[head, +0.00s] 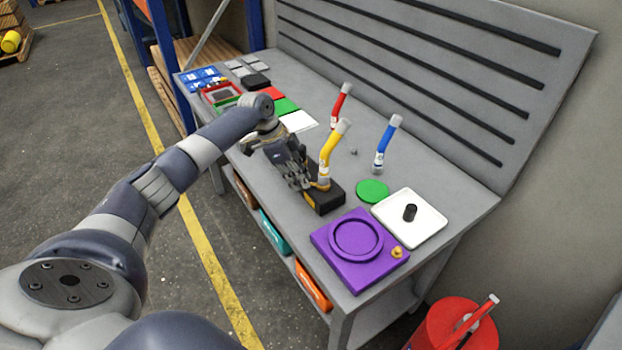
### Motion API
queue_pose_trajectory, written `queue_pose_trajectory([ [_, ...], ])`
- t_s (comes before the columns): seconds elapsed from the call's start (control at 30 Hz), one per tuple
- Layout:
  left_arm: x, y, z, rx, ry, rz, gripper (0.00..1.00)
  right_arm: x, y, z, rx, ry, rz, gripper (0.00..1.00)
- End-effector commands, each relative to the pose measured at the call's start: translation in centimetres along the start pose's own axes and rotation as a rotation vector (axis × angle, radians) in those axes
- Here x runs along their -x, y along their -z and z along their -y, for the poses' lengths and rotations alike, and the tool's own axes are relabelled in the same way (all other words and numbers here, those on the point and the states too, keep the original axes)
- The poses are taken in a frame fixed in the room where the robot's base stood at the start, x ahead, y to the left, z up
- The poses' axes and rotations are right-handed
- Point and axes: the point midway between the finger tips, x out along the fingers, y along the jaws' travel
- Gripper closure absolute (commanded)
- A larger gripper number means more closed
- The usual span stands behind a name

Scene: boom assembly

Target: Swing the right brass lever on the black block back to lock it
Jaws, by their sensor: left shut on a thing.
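The black block (331,201) sits on the grey workbench near its front edge. A yellow angled tube with a pale cap (328,152) stands up from the block. My left gripper (303,184) reaches in from the left and is low at the block's left end, beside the foot of the yellow tube. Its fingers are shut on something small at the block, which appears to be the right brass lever. The fingers hide most of it, so its angle cannot be told. My right gripper is not in view.
A purple plate (336,268) with a ring and a small brass piece (397,252) lies right of the block. A white tray (427,226), green disc (372,191), blue tube (384,146) and red tube (339,108) are behind it. A red bucket (462,322) stands on the floor.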

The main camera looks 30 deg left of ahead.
Motion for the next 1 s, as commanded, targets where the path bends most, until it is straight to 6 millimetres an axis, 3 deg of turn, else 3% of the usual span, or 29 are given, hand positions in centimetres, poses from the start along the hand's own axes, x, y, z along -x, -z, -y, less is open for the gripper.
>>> queue_pose_trajectory([
  [0.27, 0.53, -1.13, 0.13, -0.016, -0.005, -0.002, 1.00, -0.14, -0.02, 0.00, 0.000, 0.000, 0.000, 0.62],
  [0.7, 0.60, -1.24, 0.11, -0.018, -0.006, -0.002, 1.00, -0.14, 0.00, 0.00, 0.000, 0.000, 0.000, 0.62],
  [0.73, 0.60, -1.23, 0.11, -0.018, -0.006, -0.002, 0.78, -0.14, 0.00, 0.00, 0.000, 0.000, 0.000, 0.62],
  [0.8, 0.59, -1.24, 0.11, -0.018, -0.006, -0.002, 0.63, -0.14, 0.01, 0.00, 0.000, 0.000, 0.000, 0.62],
  [1.0, 0.57, -1.26, 0.08, -0.018, -0.007, -0.001, 0.62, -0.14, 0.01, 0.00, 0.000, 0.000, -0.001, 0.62],
])
